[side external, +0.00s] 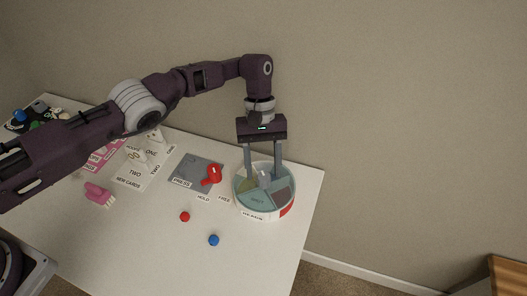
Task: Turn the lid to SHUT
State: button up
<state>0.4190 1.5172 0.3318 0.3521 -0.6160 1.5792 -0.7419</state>
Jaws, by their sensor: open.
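A round container with a teal lid (256,200) stands near the table's right edge. The lid has coloured sectors, one dark and one olive, and a grey raised knob (264,178) near its middle. A white label is on the container's front wall, and a red patch (287,210) shows on its right side. The lettering is too small to read surely, and I see no clear SHUT mark. My gripper (264,176) is open and points down over the lid, with one finger on each side of the knob. I cannot tell whether the fingers touch it.
A grey panel (187,172) with a red lever (211,175) lies left of the container. A red ball (185,216) and a blue ball (213,240) lie in front. A pink brush-like thing (97,193) and white card boards (135,178) are farther left. The table's front is mostly clear.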

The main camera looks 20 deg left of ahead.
aim_at(265, 176)
notch_tip(265, 176, up, 8)
jog(key=shift+f, duration=0.2)
jog(key=f+n+t, duration=0.1)
jog(key=d+f+n+t+y, duration=0.1)
jog(key=n, duration=0.1)
jog(key=d+n+t, duration=0.1)
jog(key=shift+s+f+n+y, duration=0.3)
jog(key=shift+s+f, duration=0.1)
jog(key=shift+s+a+f+n+t, duration=0.1)
jog(key=shift+a+n+t, duration=0.4)
jog(key=shift+a+n, duration=0.2)
notch_tip(265, 176, down, 7)
jog(key=shift+r, duration=0.1)
grip_shut()
dwell(0.7)
